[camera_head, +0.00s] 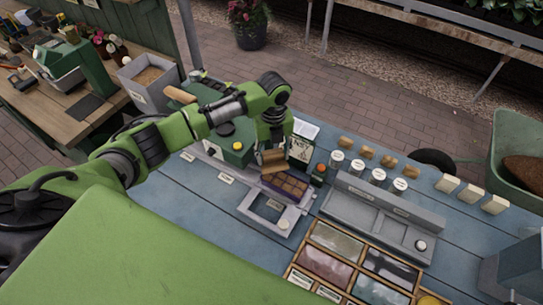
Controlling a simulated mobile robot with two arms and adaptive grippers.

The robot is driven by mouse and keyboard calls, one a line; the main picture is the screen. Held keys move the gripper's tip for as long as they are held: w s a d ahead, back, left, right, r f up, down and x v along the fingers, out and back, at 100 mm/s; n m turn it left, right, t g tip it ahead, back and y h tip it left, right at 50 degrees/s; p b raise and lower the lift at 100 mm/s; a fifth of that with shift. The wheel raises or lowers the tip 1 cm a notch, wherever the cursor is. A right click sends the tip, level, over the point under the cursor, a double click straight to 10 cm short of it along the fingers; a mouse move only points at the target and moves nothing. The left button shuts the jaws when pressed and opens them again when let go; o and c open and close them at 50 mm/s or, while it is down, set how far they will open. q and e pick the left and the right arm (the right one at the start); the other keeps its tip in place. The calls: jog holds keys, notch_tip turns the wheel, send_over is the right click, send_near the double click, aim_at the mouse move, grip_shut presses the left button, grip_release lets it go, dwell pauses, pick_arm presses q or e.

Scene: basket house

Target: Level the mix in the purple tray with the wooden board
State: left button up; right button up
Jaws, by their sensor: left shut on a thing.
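The purple tray (266,181) sits near the middle of the blue table, at the back end of a grey fixture (247,206). Brown mix fills its several square cells; how level it is I cannot tell at this size. My left gripper (272,148) points down just behind and above the tray. It is shut on the wooden board (273,160), a small brown piece at the tray's back edge. Whether the board touches the mix I cannot tell. The gripper hides part of what is behind it. My right gripper is out of view.
A green box (236,146) stands left of the gripper, and a small sign (300,150) to its right. White-lidded jars (378,175) and a grey long tray (372,222) are further right. A wooden compartment box (345,262) lies in front. The table's left part is fairly clear.

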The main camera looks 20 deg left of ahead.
pick_arm(q)
jog(key=shift+w+d+r, duration=0.1)
jog(key=shift+r, duration=2.9)
